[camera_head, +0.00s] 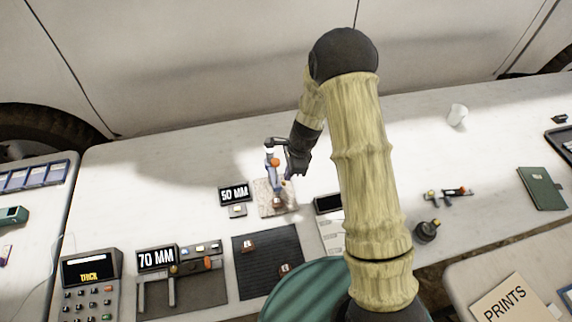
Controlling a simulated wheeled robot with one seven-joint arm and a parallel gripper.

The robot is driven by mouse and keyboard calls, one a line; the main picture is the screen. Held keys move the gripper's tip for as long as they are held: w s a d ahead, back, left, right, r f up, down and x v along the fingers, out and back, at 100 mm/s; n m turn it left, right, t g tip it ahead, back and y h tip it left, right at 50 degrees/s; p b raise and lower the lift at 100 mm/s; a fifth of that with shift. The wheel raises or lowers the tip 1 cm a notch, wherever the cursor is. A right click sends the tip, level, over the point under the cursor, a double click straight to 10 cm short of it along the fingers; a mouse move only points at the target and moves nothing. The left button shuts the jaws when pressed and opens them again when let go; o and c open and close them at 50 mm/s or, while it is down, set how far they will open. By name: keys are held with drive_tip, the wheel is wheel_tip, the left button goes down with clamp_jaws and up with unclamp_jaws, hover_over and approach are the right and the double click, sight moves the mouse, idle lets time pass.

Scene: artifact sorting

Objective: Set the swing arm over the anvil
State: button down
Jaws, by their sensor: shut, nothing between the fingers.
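A small gauge stand (273,170) with blue, white and orange parts stands upright on a pale stone base (264,205), left of the middle of the head view. A short dark bar (277,141) shows at its top; I cannot tell whether it is the swing arm. The anvil is too small to make out, and my gripper partly covers that side. My gripper (289,176), dark at the end of my wooden-looking arm, is shut and empty, close to the right side of the stand. I cannot tell whether it touches it.
A "50 MM" display (234,194) stands left of the stone base. A "70 MM" caliper display (157,258), a dark mat (262,268) and a calculator-like keypad (90,285) lie nearer. A white cup (457,115) and green book (541,188) are at right. The table behind the stand is clear.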

drive_tip(key=d+v, duration=0.2)
drive_tip(key=v, duration=0.8)
drive_tip(key=shift+w+d+b, duration=0.25)
drive_tip(key=shift+w+b, duration=0.2)
drive_tip(key=s+d+r+n+t+h, duration=0.1)
drive_tip(key=s+d+r+n, duration=0.3)
drive_tip(key=s+n, duration=0.4)
drive_tip(key=s+d+r+n+t+h, duration=0.1)
drive_tip(key=s+d+r+n+t, duration=0.1)
drive_tip(key=s+d+r+n, duration=0.2)
drive_tip(key=s+r+n, duration=0.2)
drive_tip(key=s+n, duration=0.2)
drive_tip(key=s, duration=0.1)
drive_tip(key=shift+s+h, duration=0.2)
drive_tip(key=shift+h, duration=0.2)
